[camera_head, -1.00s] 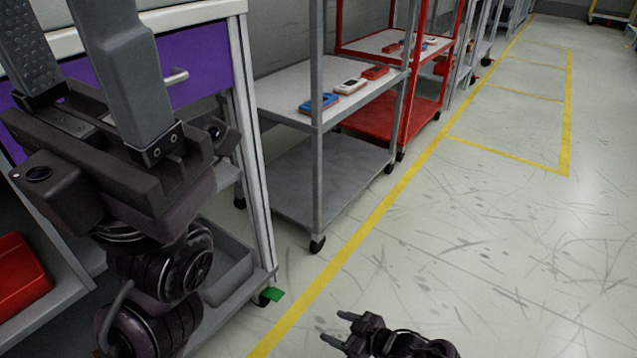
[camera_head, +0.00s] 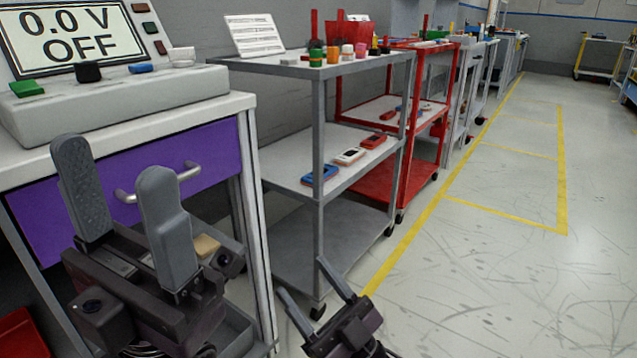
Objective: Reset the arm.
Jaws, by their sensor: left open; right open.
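My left gripper (camera_head: 126,205) is open and empty, its two grey fingers pointing up in front of the purple drawer (camera_head: 60,212) of the workbench. I cannot tell whether a finger touches the drawer handle (camera_head: 158,184). My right gripper (camera_head: 309,292) is open and empty low in the picture, over the floor in front of the grey cart (camera_head: 300,238). Most of both arms is out of the picture.
A power supply with a display reading 0.0 V OFF (camera_head: 70,35) stands on the bench top at the left. Blue, white and red devices (camera_head: 349,156) lie on the grey cart's middle shelf. A red cart (camera_head: 416,165) stands behind. The floor (camera_head: 500,270) at right is clear.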

